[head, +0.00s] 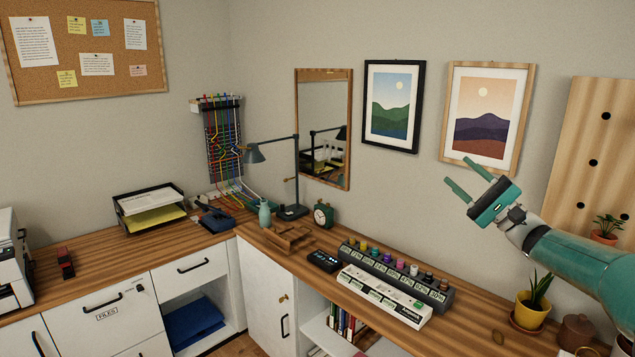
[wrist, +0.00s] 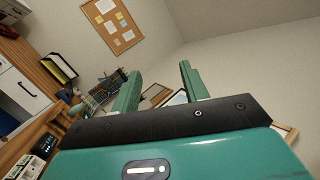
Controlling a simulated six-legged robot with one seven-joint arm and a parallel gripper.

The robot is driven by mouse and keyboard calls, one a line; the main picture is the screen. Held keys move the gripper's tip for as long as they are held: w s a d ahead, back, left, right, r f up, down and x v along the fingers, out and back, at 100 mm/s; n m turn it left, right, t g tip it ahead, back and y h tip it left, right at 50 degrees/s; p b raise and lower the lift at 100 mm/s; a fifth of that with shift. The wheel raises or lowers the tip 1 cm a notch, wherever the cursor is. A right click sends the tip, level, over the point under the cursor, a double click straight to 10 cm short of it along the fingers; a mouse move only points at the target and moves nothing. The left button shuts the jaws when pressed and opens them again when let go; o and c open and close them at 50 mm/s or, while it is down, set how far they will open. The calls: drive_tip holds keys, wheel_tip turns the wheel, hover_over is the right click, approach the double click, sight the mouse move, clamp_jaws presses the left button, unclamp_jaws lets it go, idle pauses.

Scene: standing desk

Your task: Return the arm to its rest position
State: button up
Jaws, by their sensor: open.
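My gripper (head: 468,178) is raised in the air at the right of the head view, in front of the wall and well above the desk. My teal arm (head: 580,265) reaches in from the right edge and points up and to the left. The two green fingers stand apart with nothing between them. The wrist view shows the same open fingers (wrist: 158,92), with the wall and the picture frames beyond them.
The wooden desk (head: 490,318) runs below, with a power strip (head: 385,297), a bottle rack (head: 395,272), a yellow plant pot (head: 529,313) and a desk lamp (head: 297,170). Framed pictures (head: 487,115) hang behind my gripper. A pegboard (head: 590,150) is at the right.

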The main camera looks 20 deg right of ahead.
drive_tip(key=w+a+f+n+g+h, duration=0.15)
drive_tip(key=a+f+g, duration=0.25)
drive_tip(key=a, duration=0.5)
drive_tip(key=a+f+n+g, duration=0.2)
drive_tip(key=a+f+g, duration=0.1)
drive_tip(key=a, duration=0.6)
drive_tip(key=w+a+f+n+g, duration=0.1)
drive_tip(key=a+f+g, duration=0.3)
drive_tip(key=a, duration=0.5)
drive_tip(key=s+a+f+n+g+h, duration=0.45)
drive_tip(key=s+a+f+h, duration=0.35)
drive_tip(key=s+a, duration=0.45)
drive_tip(key=s+d+f+n+t+h, duration=0.1)
drive_tip(key=s+n+h, duration=0.1)
drive_tip(key=s, duration=0.5)
drive_tip(key=s+d+f+n+h, duration=0.1)
drive_tip(key=s+d+n+h, duration=0.1)
drive_tip(key=s, duration=0.5)
drive_tip(key=shift+s+d+t+h, duration=0.15)
drive_tip(key=shift+d+t+h, duration=0.2)
drive_tip(key=shift+h, duration=0.2)
